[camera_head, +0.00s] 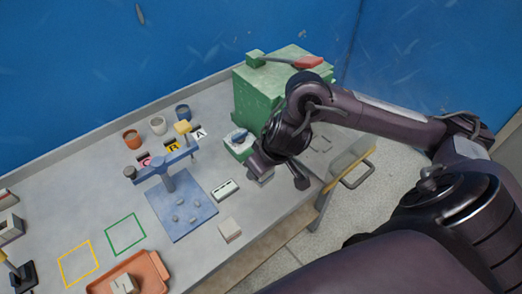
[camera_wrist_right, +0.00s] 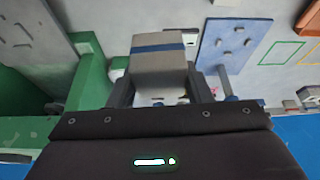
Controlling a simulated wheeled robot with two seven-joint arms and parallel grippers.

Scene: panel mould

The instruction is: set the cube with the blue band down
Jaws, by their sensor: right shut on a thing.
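The cube with the blue band (camera_wrist_right: 158,68) is beige-grey in the right wrist view, with a dark blue stripe across it. My right gripper (camera_wrist_right: 160,90) is shut on it, one finger on each side. In the head view my right gripper (camera_head: 262,168) is over the right part of the table, beside the green machine; the arm largely hides the cube there, and its band cannot be made out. I cannot tell its exact height above the table. My left gripper is not in view.
The green machine (camera_head: 268,88) stands at the back right. A blue pegged board (camera_head: 182,222) with a post, a slotted white block (camera_head: 224,189) and a pale block (camera_head: 229,229) are left of the gripper. Green (camera_head: 125,234) and yellow (camera_head: 78,262) outlined squares are empty. An orange tray (camera_head: 152,267) is in front.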

